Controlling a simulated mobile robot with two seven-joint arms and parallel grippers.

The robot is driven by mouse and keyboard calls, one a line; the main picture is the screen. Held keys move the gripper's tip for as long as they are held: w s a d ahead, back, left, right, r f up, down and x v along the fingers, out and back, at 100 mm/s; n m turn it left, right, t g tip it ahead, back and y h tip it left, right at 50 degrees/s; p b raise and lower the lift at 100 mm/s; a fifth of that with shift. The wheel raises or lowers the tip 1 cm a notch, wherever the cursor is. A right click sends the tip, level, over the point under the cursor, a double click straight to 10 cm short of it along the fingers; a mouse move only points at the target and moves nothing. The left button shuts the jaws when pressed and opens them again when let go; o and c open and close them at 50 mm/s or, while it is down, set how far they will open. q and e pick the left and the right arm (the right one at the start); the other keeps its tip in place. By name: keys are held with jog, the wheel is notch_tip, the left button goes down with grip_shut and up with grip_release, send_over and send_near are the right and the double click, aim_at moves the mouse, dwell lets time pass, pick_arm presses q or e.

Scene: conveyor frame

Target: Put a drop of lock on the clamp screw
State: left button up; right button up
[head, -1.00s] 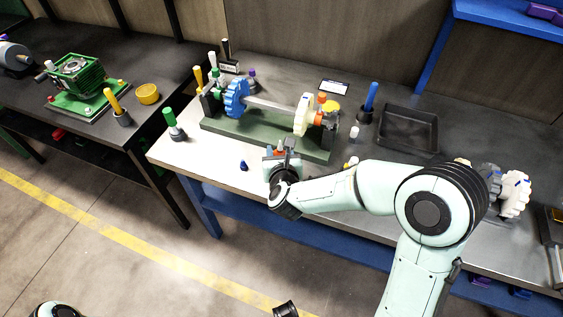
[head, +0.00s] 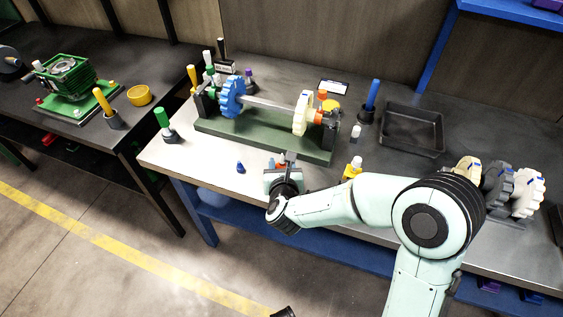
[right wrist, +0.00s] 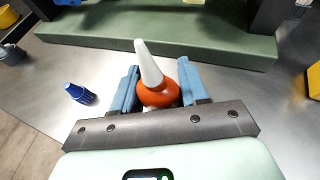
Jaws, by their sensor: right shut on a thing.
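My right gripper (head: 287,160) is shut on an orange bottle (right wrist: 158,94) with a white tapered nozzle (right wrist: 147,62). The nozzle points away from the wrist, toward the green base (head: 262,140) of the shaft fixture, and is apart from it. The fixture carries a shaft (head: 268,105) with a blue gear (head: 232,97) and a cream gear (head: 301,113). An orange part (head: 321,117) sits by its right support. I cannot make out which screw is the clamp screw. My left gripper is not recognisable in view.
A small blue cap-like piece (head: 240,167) stands on the bench left of the gripper; it also shows in the right wrist view (right wrist: 79,94). A yellow bottle with a white top (head: 353,167), a black tray (head: 412,130) and a green-handled tool (head: 163,120) surround the fixture.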

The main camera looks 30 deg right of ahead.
jog(key=o, duration=1.2)
jog(key=shift+c, duration=0.2)
jog(key=v, duration=1.3)
jog(key=shift+r+p, duration=0.15)
jog(key=shift+p, duration=0.25)
jog(key=shift+s+a, duration=0.1)
